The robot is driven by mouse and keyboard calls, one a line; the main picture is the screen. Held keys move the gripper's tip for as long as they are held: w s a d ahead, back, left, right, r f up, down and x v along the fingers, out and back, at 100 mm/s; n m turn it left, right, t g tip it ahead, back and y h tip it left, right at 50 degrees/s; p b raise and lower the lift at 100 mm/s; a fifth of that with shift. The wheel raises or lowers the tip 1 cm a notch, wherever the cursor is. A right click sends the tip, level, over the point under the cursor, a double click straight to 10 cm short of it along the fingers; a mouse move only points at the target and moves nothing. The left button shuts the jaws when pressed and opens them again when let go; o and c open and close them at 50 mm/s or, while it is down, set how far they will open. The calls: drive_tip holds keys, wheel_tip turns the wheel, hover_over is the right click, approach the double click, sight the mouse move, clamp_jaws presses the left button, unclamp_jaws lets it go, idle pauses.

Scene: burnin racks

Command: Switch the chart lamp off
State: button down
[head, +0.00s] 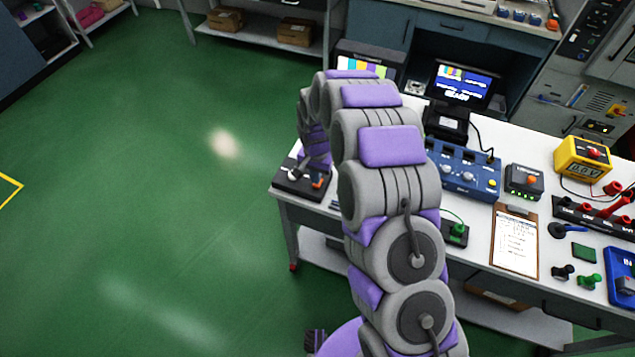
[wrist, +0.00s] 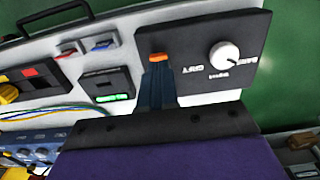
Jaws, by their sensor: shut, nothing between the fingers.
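A dark control box (head: 292,182) sits at the left end of the white bench. In the wrist view its panel (wrist: 203,80) carries a white round knob (wrist: 224,55), upside-down lettering and a small orange switch (wrist: 158,57). My gripper (wrist: 157,68) is shut and empty. Its fingertips are right at the orange switch; I cannot tell whether they touch it. The gripper also shows in the head view (head: 317,171), pointing down over the box. A screen with coloured bars (head: 360,72) is lit behind my arm. The lamp itself is not clearly identifiable, and the switch position is unclear.
My arm hides part of the bench. Green floor (head: 130,200) is free to the left.

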drive_tip(key=shift+f, duration=0.85)
idle(1.1)
drive_tip(key=shift+r+p, duration=1)
drive_tip(key=shift+r, duration=2.5)
drive_tip(key=s+d+r+n, duration=0.1)
drive_tip(key=s+d+r, duration=0.4)
drive_tip(key=s+r, duration=0.25)
drive_tip(key=s+d+r+n, duration=0.1)
drive_tip(key=s+d+r, duration=0.3)
drive_tip(key=s+r, duration=0.4)
drive_tip(key=s+d+r, duration=0.2)
drive_tip(key=s, duration=0.6)
drive_tip(key=s+d+r+n+g, duration=0.1)
drive_tip(key=s+d+r, duration=0.1)
drive_tip(key=s, duration=0.6)
drive_tip(key=s+d+r+n, duration=0.1)
drive_tip(key=s+d+r, duration=0.1)
drive_tip(key=s, duration=0.6)
drive_tip(key=shift+s+d+r+g+b, duration=0.2)
drive_tip(key=shift+d+g+b, duration=0.2)
drive_tip(key=shift+d, duration=0.25)
